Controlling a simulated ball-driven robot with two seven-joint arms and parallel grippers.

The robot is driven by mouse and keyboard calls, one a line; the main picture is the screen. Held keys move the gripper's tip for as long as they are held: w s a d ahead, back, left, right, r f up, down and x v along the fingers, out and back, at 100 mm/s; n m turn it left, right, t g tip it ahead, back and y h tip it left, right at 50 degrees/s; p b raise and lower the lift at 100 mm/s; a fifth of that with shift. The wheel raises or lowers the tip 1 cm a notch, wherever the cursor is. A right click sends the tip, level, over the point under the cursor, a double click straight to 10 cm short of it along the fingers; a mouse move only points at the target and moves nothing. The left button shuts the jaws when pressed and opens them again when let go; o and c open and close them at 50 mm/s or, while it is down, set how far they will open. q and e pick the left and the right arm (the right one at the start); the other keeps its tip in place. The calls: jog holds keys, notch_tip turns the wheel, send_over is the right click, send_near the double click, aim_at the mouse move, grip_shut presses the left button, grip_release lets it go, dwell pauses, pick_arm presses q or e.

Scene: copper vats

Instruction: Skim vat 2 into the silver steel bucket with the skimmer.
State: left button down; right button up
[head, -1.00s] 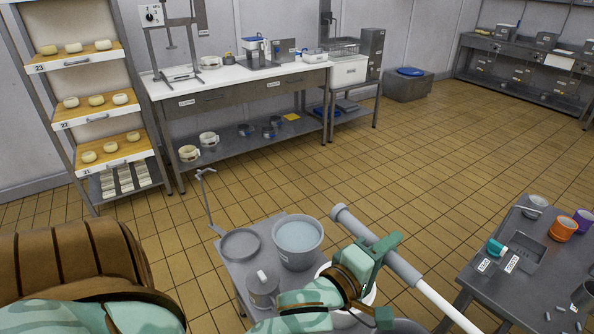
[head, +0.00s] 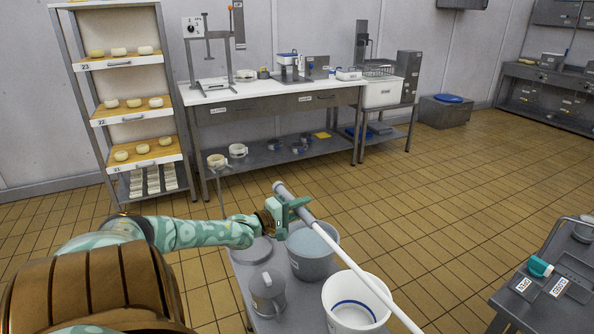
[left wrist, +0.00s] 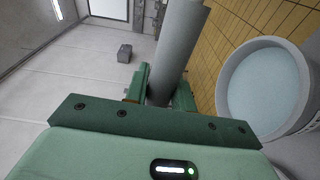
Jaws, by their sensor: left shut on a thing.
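My left gripper (head: 294,208) is shut on the grey grip of a long pole, apparently the skimmer's handle (head: 338,252). Its white shaft runs down to the right and leaves the head view, so its far end is hidden. In the left wrist view the grip (left wrist: 176,55) stands between the fingers (left wrist: 160,90). A grey, metal-looking bucket (head: 312,264), which fits the silver steel bucket, stands on a cart below the pole; pale liquid shows in it in the left wrist view (left wrist: 265,90). No vat shows. My right gripper is out of view.
The cart (head: 292,312) also holds a grey jug (head: 267,294), a round grey pan (head: 254,250) and a white bucket with a blue ring (head: 352,312). A grey table (head: 510,298) stands at right. Tiled floor is open beyond the cart.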

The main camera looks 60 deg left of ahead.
pick_arm(q)
jog(key=a+r, duration=0.2)
jog(key=a, duration=0.1)
jog(key=shift+a+y, duration=0.15)
jog(key=shift+y, duration=0.15)
jog(key=shift+w+d+r+p, duration=0.1)
jog(key=shift+d+r+p, duration=0.05)
jog(key=shift+r+p, duration=0.4)
jog(key=shift+d+r+p, duration=0.1)
jog(key=shift+r+p, duration=0.3)
jog(key=shift+r, duration=0.2)
jog(key=w+d+r+m+p, duration=0.1)
jog(key=d+r+m+p, duration=0.5)
jog(key=d+r+p, duration=1.3)
jog(key=w+d+r+m+p, duration=0.2)
jog(key=d+r+m+p, duration=0.5)
jog(key=d+r+p, duration=1.2)
notch_tip(320, 180, up, 6)
jog(key=shift+f+y, duration=0.2)
jog(key=shift+y, duration=0.1)
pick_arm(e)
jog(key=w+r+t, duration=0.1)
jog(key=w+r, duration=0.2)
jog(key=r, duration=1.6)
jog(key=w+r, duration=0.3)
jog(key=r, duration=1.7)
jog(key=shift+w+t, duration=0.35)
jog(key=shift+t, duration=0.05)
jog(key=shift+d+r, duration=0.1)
